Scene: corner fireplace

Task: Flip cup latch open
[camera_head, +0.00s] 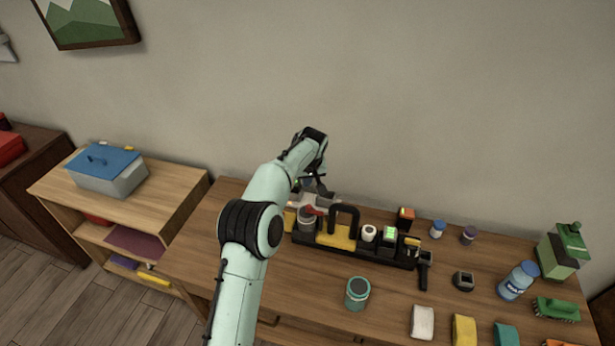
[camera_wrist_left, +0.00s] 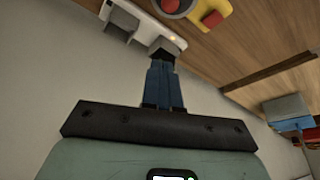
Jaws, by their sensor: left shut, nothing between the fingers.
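My left gripper (camera_head: 318,186) is shut and empty, beyond the rear left end of the black tray, close to a white device (camera_head: 326,200). In the left wrist view its blue fingers (camera_wrist_left: 165,62) are together. Their tips are at a dark grey block (camera_wrist_left: 166,48) on the end of the white device (camera_wrist_left: 130,20); whether they touch, I cannot tell. A small orange light shows beside that block. A grey cup-like container (camera_head: 306,218) stands at the tray's left end, partly behind my arm. I cannot make out a cup latch for certain. My right gripper is not in view.
The black tray (camera_head: 352,252) holds a black arch and several small items. A teal jar (camera_head: 357,293) stands in front, and a blue-and-white bottle (camera_head: 517,281) is at the right. The wall is close behind the table. A blue-lidded box (camera_head: 105,172) sits on the left shelf.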

